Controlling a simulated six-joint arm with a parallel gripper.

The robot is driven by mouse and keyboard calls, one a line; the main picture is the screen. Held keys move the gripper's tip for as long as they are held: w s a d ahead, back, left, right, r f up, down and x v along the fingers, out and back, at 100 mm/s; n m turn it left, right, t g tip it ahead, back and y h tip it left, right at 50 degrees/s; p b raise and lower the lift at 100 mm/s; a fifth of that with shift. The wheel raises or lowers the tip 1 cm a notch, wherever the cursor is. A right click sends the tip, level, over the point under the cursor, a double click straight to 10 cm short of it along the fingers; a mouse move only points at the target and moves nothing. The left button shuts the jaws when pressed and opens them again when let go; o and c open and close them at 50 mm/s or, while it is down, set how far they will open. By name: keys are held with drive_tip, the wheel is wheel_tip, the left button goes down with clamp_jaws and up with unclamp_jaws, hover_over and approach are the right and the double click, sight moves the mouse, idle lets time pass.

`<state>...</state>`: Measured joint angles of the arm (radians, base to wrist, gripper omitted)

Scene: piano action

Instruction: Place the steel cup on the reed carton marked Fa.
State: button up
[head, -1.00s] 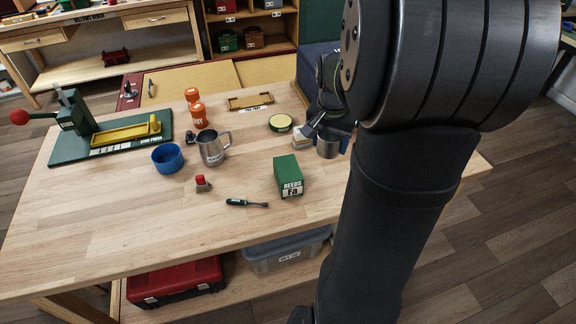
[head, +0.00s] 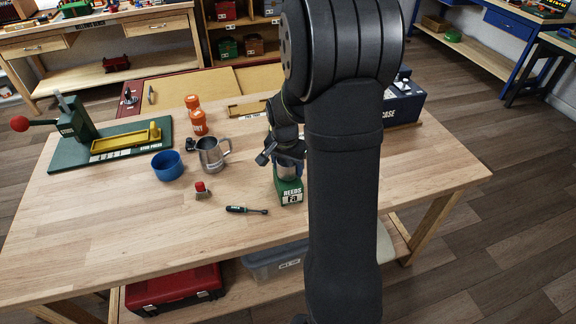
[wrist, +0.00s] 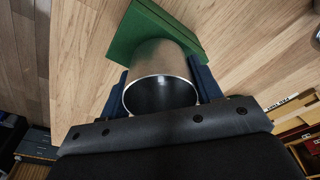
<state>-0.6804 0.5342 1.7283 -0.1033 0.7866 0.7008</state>
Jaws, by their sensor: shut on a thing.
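My gripper (wrist: 160,88) is shut on the steel cup (wrist: 160,60), with one dark blue finger on each side of it. The cup's open rim faces the wrist camera. In the head view the cup (head: 289,171) is partly hidden by my arm and appears directly over the green reed carton marked Fa (head: 291,197). The carton (wrist: 125,38) also shows beyond the cup in the wrist view. I cannot tell whether the cup's base touches the carton's top.
A steel mug with a handle (head: 212,155), a blue bowl (head: 167,165), a red-topped item (head: 201,189) and orange jars (head: 198,122) stand left of the carton. A screwdriver (head: 246,210) lies in front-left. A green press (head: 85,135) stands far left. The front left tabletop is clear.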

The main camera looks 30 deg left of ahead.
drive_tip(key=shift+f, duration=0.2)
drive_tip(key=o, duration=1)
drive_tip(key=shift+f, duration=0.1)
wheel_tip(320, 180, up, 12)
drive_tip(key=s, duration=0.1)
drive_tip(key=shift+s, duration=0.2)
drive_tip(key=f, duration=0.4)
drive_tip(key=w+f, duration=0.1)
drive_tip(key=f, duration=0.7)
drive_tip(key=shift+w+f, duration=0.1)
drive_tip(key=shift+w, duration=0.1)
wheel_tip(320, 180, up, 2)
drive_tip(key=shift+r, duration=0.9)
